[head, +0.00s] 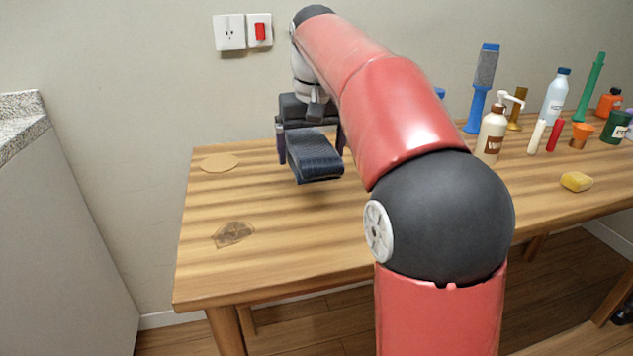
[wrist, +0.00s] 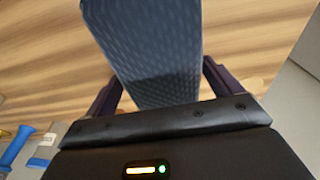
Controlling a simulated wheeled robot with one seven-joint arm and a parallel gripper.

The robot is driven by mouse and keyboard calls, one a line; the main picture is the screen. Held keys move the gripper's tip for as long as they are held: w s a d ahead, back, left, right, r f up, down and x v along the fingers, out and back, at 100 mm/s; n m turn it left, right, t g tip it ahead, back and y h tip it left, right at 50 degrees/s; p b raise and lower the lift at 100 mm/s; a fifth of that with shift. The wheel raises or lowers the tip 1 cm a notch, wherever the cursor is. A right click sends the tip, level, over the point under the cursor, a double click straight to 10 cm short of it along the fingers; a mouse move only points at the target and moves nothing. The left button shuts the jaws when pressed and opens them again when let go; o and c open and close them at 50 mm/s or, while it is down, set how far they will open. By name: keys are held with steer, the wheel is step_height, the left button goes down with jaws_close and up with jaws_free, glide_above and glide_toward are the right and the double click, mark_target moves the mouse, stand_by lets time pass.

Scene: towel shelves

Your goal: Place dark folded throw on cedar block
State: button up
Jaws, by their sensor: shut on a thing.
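The dark folded throw (head: 316,160) is a blue-grey patterned strip, held above the left part of the wooden table. It also fills the upper middle of the wrist view (wrist: 150,45). My gripper (head: 310,148) is shut on the throw, with one finger at each side of it; the fingers also show in the wrist view (wrist: 160,88). I cannot pick out a cedar block for certain. A flat tan oval piece (head: 219,162) lies at the back left of the table, and a flat brown knot-like patch (head: 233,234) is nearer the front.
At the right stand a pump bottle (head: 492,133), a blue-handled tool (head: 480,100), several other bottles and a yellow sponge (head: 576,181). My arm hides the table's middle. A grey counter (head: 60,220) stands at left.

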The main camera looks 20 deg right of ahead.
steer(key=shift+w+f, duration=0.15)
steer(key=shift+f, duration=0.35)
step_height(320, 180, down, 4)
steer(key=b, duration=0.4)
steer(key=shift+f+b, duration=0.2)
steer(key=shift+b, duration=0.2)
steer(key=shift+r, duration=0.15)
